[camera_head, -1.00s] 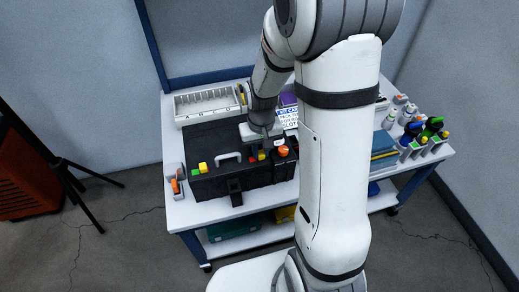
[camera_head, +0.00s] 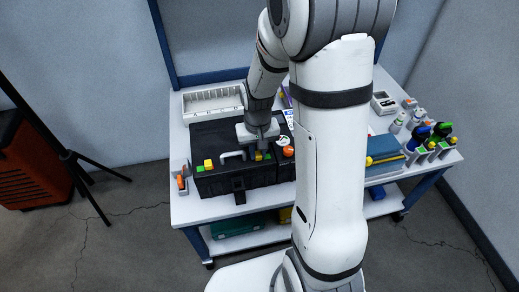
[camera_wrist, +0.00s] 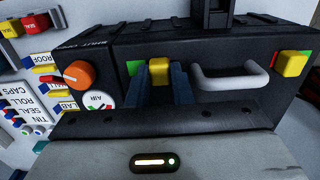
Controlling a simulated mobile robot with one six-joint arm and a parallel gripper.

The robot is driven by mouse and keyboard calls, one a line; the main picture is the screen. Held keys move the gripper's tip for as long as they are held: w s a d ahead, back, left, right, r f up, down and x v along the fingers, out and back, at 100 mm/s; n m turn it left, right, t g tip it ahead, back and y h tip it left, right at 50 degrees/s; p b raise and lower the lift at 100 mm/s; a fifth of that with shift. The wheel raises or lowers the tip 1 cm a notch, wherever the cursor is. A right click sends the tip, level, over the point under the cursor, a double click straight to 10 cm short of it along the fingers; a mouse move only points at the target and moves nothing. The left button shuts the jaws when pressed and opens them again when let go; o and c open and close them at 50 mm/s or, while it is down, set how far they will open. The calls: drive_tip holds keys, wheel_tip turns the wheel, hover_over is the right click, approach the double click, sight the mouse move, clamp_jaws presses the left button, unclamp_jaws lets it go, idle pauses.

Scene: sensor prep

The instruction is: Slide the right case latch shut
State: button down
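The black case (camera_head: 228,178) stands on the bench with its lid down. Its right latch is a yellow block (camera_wrist: 160,70) in the wrist view, with a green mark to its left. The latch also shows in the head view (camera_head: 259,156). My gripper (camera_wrist: 159,84) has a dark finger on each side of this latch, and the fingers appear to touch it. The left latch, also yellow (camera_wrist: 292,63), has red and green marks beside it; in the head view it is at the case's left (camera_head: 208,163). Any mark right of the right latch is hidden by a finger.
A pale handle (camera_wrist: 230,77) stands beside the right latch. An orange knob (camera_wrist: 79,74) and a round AIR gauge (camera_wrist: 98,100) lie on its other side. A white compartment tray (camera_head: 212,101) is behind the case.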

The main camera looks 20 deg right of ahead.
drive_tip(key=c, duration=1.5)
unclamp_jaws()
drive_tip(key=shift+a, duration=0.3)
drive_tip(key=shift+o, duration=1.1)
drive_tip(key=shift+d, duration=0.15)
drive_tip(key=shift+r, duration=0.15)
wheel_tip(320, 180, up, 8)
drive_tip(key=shift+f+p, duration=0.25)
drive_tip(key=shift+p, duration=0.45)
wheel_tip(320, 180, up, 13)
drive_tip(key=t+p, duration=0.1)
drive_tip(key=p, duration=0.5)
hover_over(257, 154)
drive_tip(key=s, duration=0.6)
drive_tip(key=s+r+n+t+p, duration=0.1)
drive_tip(key=s+r+p, duration=0.3)
drive_tip(key=s+r, duration=0.3)
drive_tip(key=shift+s+r+t, duration=0.3)
drive_tip(key=shift+s, duration=0.3)
